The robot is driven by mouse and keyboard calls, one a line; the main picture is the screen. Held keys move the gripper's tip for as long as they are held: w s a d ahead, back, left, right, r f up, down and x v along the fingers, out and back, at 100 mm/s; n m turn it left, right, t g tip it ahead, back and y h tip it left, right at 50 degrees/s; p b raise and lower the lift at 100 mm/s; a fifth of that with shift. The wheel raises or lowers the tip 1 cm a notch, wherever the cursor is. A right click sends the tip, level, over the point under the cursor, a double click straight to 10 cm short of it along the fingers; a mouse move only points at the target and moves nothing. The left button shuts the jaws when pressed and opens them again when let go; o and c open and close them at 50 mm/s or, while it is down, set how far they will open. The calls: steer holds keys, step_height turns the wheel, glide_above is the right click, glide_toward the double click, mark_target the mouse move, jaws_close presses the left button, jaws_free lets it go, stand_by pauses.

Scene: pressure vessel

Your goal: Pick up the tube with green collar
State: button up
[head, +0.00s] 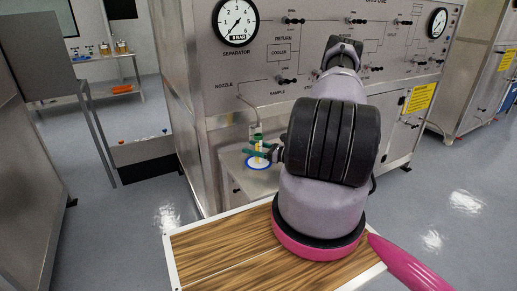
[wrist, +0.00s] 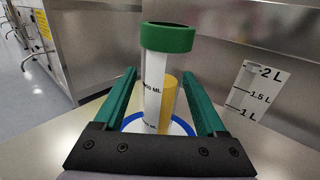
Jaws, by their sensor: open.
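The tube with green collar (wrist: 154,92) stands upright in the wrist view, clear-walled with printed volume marks and yellow liquid inside. It stands on a white disc with a blue rim (wrist: 186,127). My gripper (wrist: 160,78) is open, its two green fingers on either side of the tube below the collar. A gap shows between each finger and the tube. In the head view the tube (head: 258,162) is small and partly hidden by my gripper (head: 262,151), on the blue-rimmed disc (head: 258,167).
The disc lies on a metal shelf (head: 238,178) at the front of a grey panel cabinet with gauges. A nozzle pipe (head: 247,106) comes down above the tube. A volume scale label (wrist: 257,92) is on the wall to the right. A wooden-topped surface (head: 215,255) is in front.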

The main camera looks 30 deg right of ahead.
steer(key=shift+w+a, duration=0.1)
jaws_close()
steer(key=shift+r, duration=0.25)
